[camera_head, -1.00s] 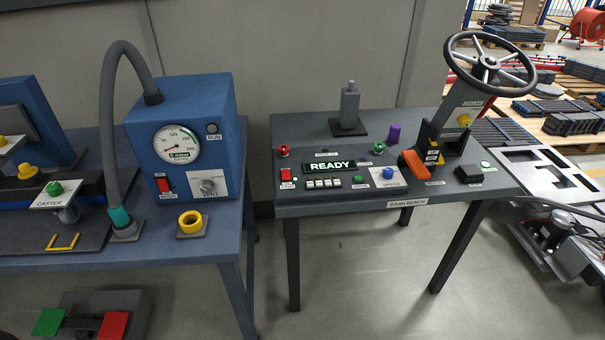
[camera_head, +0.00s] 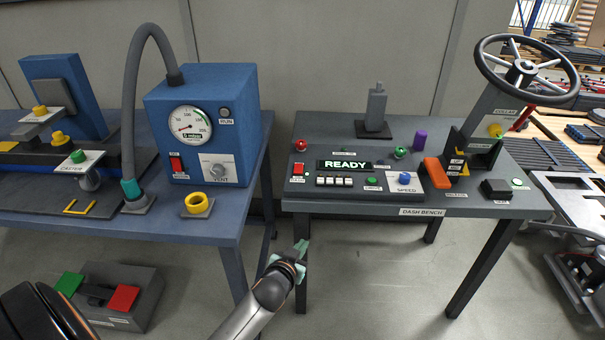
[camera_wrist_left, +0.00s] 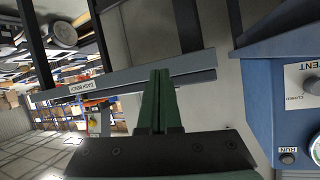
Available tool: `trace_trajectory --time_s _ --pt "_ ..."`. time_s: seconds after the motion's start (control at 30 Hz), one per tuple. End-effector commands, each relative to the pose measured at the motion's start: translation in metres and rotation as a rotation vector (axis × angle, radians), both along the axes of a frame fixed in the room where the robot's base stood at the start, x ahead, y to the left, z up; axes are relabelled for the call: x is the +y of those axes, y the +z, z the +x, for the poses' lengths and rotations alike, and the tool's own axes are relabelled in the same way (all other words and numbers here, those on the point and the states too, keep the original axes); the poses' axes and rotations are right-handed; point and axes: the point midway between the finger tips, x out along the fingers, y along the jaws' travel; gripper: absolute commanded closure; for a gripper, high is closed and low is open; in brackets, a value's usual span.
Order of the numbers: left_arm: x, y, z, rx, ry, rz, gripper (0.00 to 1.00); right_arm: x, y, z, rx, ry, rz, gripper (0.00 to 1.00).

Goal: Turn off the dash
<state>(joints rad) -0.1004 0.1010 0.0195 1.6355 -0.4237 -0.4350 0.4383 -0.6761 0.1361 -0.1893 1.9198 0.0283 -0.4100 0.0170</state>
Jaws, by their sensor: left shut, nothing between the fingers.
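The dash bench (camera_head: 418,211) is a dark grey table at the right. Its panel has a lit display reading READY (camera_head: 344,165) and a red rocker switch (camera_head: 298,170) at the panel's left end. White keys (camera_head: 334,181), a green button (camera_head: 372,182) and a blue knob (camera_head: 404,178) on a SPEED plate sit along its front. My left gripper (camera_head: 301,250) is shut and empty, below and in front of the bench's front left corner, touching nothing I can make out. In the left wrist view its green fingers (camera_wrist_left: 158,100) are together before the bench edge (camera_wrist_left: 120,76).
A blue bench (camera_head: 225,228) with a gauge box (camera_head: 205,120) and grey hose stands at the left. A steering wheel (camera_head: 526,68), an orange lever (camera_head: 436,170) and a grey post (camera_head: 376,108) rise from the dash bench. A pedal box (camera_head: 140,295) lies on the floor. A gap separates the benches.

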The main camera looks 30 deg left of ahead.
Motion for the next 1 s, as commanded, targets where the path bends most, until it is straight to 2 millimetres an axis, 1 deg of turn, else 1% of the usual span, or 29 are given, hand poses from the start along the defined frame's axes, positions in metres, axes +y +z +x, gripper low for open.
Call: trace_trajectory --time_s 0.03,0.1,0.2,0.3,0.4,0.5,0.6,1.0 --pt "0.014 0.01 0.022 -0.044 0.041 0.004 1.0 0.002 -0.009 0.0 0.001 0.001 0.003 0.5" --pt "0.033 0.027 0.045 -0.096 0.096 0.007 1.0 0.003 -0.015 0.0 0.0 0.002 0.006 0.5" --pt "0.056 0.053 0.073 -0.166 0.167 0.006 1.0 0.003 -0.022 0.001 -0.001 0.002 0.007 0.5" --pt "0.075 0.077 0.093 -0.226 0.227 -0.003 1.0 0.004 -0.027 0.002 -0.004 0.002 0.007 0.5" --pt "0.089 0.096 0.107 -0.27 0.27 -0.01 1.0 0.004 -0.03 0.003 -0.007 0.003 0.009 0.5" --pt "0.097 0.108 0.115 -0.299 0.297 -0.017 1.0 0.005 -0.031 0.005 -0.01 0.004 0.009 0.5" --pt "0.102 0.114 0.118 -0.312 0.311 -0.02 1.0 0.005 -0.031 0.005 -0.012 0.004 0.01 0.5" --pt "0.102 0.116 0.118 -0.314 0.312 -0.02 1.0 0.006 -0.031 0.005 -0.011 0.005 0.01 0.5"
